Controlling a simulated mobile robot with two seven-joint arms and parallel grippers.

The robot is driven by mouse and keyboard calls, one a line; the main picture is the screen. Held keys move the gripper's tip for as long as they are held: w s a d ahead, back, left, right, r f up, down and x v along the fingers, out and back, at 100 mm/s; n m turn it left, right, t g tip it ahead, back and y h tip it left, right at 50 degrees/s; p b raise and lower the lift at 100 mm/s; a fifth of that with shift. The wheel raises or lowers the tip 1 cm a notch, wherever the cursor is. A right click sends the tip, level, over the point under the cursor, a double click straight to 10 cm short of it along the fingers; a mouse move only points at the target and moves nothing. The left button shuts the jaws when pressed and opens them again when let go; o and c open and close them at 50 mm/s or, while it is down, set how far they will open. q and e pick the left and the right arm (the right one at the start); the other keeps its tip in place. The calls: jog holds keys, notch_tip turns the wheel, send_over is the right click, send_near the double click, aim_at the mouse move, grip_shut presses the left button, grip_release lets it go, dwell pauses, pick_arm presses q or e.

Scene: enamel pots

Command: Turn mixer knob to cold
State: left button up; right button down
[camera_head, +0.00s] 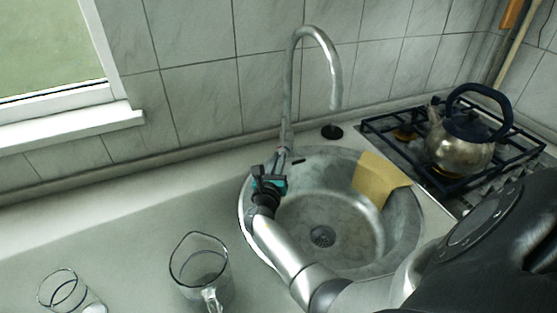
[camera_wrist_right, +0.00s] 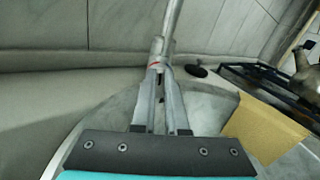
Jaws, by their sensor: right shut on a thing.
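The tall curved mixer tap (camera_head: 289,85) stands behind the round sink. Its lower body, with a small red mark, shows in the right wrist view (camera_wrist_right: 157,48). My right gripper (camera_head: 282,157) is at the base of the tap, over the sink's back left rim. In the right wrist view its two fingers (camera_wrist_right: 161,76) converge at the tap's lower body and are shut on the mixer knob. The fingers mostly hide the knob, and its exact setting cannot be told. My left gripper is not in view.
The round metal sink (camera_head: 318,215) lies below, with a yellow cloth (camera_head: 380,181) over its back right rim. A kettle (camera_head: 462,140) stands on the gas hob (camera_head: 395,133) at right. A glass jug (camera_head: 200,265) and a glass (camera_head: 64,292) stand at front left.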

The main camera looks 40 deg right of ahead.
dwell(0.4)
jog(key=m+b, duration=0.2)
jog(key=m, duration=0.1)
jog(key=m+b, duration=0.1)
jog(key=m, duration=0.2)
jog(key=s+m+b, duration=0.1)
jog(key=m+b, duration=0.1)
jog(key=m, duration=0.1)
jog(key=shift+d+f+m+b, duration=0.25)
jog(key=shift+d+m+b, duration=0.05)
jog(key=shift+m, duration=0.1)
dwell(0.5)
jog(key=c, duration=0.9)
grip_release()
jog(key=shift+r, duration=0.1)
jog(key=shift+c, duration=0.2)
jog(key=v, duration=0.7)
jog(key=shift+s+a+p, duration=0.15)
jog(key=shift+a+p, duration=0.05)
jog(key=shift+p, duration=0.25)
